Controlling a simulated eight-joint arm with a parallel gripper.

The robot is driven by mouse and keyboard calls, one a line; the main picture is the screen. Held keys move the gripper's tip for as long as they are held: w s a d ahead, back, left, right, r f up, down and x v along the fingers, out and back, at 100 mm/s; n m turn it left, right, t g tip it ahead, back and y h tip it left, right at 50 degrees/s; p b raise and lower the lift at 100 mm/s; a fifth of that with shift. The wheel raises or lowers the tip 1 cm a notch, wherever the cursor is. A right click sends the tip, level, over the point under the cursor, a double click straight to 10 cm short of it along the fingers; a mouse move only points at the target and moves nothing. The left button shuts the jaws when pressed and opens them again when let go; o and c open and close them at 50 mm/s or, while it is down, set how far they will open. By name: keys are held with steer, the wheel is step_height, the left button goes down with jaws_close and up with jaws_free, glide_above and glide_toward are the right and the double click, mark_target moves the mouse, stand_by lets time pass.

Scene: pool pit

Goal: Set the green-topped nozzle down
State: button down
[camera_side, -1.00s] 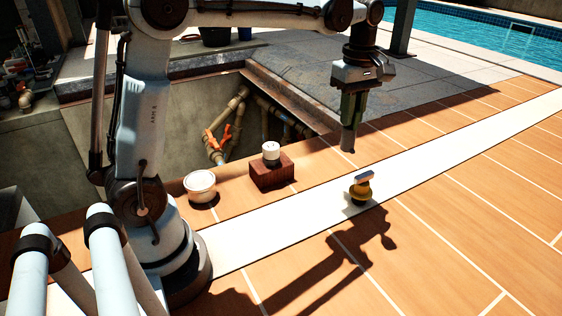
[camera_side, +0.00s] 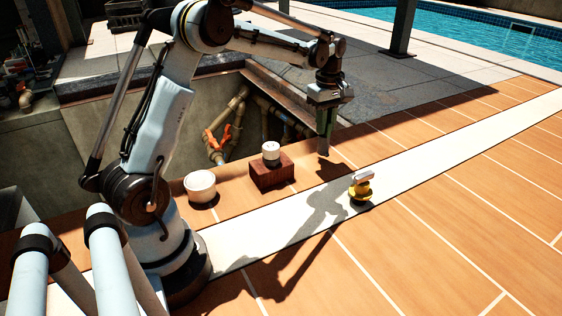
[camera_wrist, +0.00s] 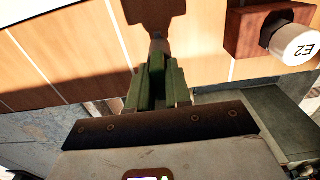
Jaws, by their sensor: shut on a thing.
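My gripper (camera_side: 324,140) hangs over the orange tiles, pointing down, to the right of the brown block and beyond the white strip. In the wrist view its green fingers (camera_wrist: 157,72) are shut on a slim part, which I take to be the nozzle (camera_wrist: 157,46). A greyish end of it pokes out past the fingertips. The rest is hidden between the fingers, and I cannot make out its green top. In the side view the held part (camera_side: 323,149) shows small and dark at the bottom, apart from the tiles.
A brown block (camera_side: 271,177) carries a white-topped piece (camera_side: 271,151), marked E2 in the wrist view (camera_wrist: 297,44). A white round pot (camera_side: 200,185) stands left of it. A yellow-based fitting (camera_side: 361,192) sits on the white strip (camera_side: 440,166). An open pit with pipes lies behind.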

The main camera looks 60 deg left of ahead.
steer(key=shift+f, duration=1)
steer(key=shift+f, duration=0.15)
steer(key=c, duration=1.1)
jaws_free()
steer(key=shift+o, duration=0.2)
